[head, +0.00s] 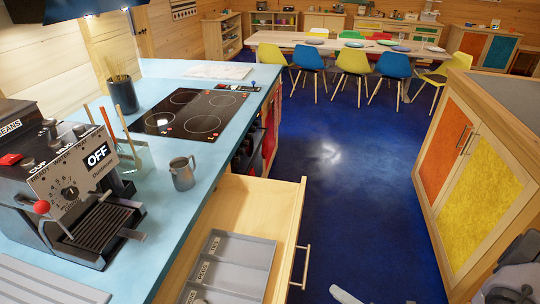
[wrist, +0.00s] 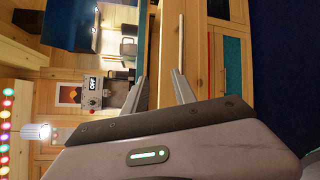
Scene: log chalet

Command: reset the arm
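My gripper (wrist: 159,88) shows in the wrist view, with its two grey fingers spread apart and nothing visible between them. The wrist picture is turned on its side. Parts of my arm show at the lower right edge of the head view, but the fingers cannot be made out there. The fingers appear clear of the wooden counter front (wrist: 198,60) beyond them.
An open drawer (head: 279,207) with a grey divided tray (head: 257,248) juts out from the blue counter (head: 160,240). A coffee machine (head: 75,185) and metal jug (head: 183,175) stand on the counter. A cabinet (head: 470,165) stands right. Blue floor (head: 350,190) between is clear.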

